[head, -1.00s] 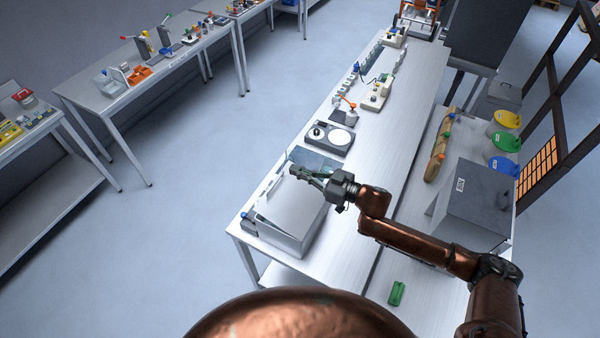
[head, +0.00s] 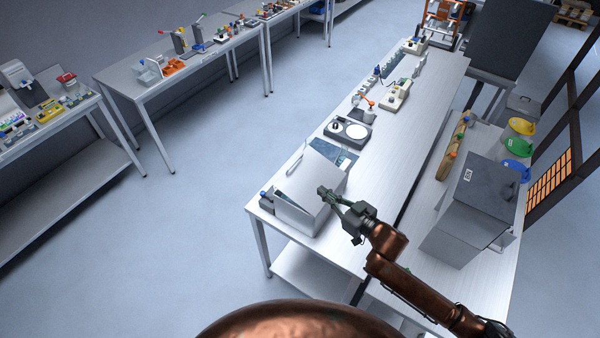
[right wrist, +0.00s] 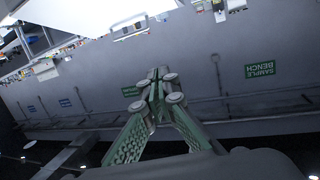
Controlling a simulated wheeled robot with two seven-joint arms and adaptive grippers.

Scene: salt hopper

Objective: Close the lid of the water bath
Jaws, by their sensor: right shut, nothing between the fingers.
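The water bath (head: 292,217) is a pale box at the near left corner of the bench. Its grey-white lid (head: 317,172) is tilted partly open, with a dark gap showing along the left side. My right gripper (head: 323,190) reaches in from the right, its fingertips in front of the lid; I cannot tell whether they touch it. In the right wrist view the green fingers (right wrist: 157,82) are together with nothing between them. My left gripper is not in view.
A dark flat panel (head: 338,158) and a black device with a round white plate (head: 349,131) stand behind the bath. A large grey box (head: 470,205) stands to the right of my arm. The bench (head: 395,165) is clear between them.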

